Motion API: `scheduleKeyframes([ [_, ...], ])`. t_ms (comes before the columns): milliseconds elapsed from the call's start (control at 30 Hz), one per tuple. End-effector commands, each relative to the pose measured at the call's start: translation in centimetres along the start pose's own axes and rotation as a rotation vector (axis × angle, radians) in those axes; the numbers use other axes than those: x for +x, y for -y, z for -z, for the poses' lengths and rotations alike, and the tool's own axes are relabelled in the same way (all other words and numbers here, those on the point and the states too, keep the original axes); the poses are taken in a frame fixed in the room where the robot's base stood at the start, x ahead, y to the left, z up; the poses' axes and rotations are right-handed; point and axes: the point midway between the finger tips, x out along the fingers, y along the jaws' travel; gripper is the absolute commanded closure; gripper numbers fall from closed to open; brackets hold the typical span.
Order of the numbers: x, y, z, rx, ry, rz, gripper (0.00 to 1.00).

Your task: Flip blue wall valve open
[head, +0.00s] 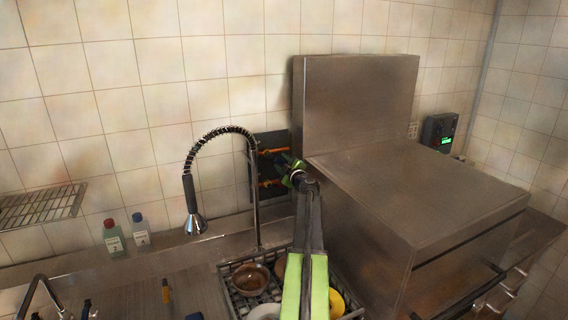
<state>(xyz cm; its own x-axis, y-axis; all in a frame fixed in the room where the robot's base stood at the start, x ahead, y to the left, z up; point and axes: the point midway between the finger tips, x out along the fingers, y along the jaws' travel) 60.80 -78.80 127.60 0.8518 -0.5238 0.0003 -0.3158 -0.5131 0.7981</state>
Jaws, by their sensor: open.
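A dark wall panel (266,142) with orange fittings (272,151) is mounted on the tiled wall, between the tap and the steel machine. The blue valve cannot be made out clearly; part of the panel is hidden behind my gripper and the tap's pipe. My arm reaches up from the bottom of the head view to this panel. My gripper (285,164) is open, in front of the panel's right part and close to the orange fittings. I cannot tell whether it touches anything there.
A large steel machine (400,195) stands close on the right of my arm. The spring-hose tap (188,190) rises on the left. A dish rack (226,272) with bowls lies below. Two bottles (114,238) stand against the wall farther left.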

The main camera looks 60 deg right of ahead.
Motion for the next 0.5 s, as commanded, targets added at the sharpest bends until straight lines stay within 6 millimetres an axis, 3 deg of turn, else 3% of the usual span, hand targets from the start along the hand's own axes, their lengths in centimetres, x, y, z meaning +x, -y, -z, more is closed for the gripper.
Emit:
scheduleKeyframes([
  [167,-3.4,0.1,0.1,0.0,0.001,-0.001,0.58],
  [500,-13.0,0.1,0.1,0.001,0.002,-0.002,0.58],
])
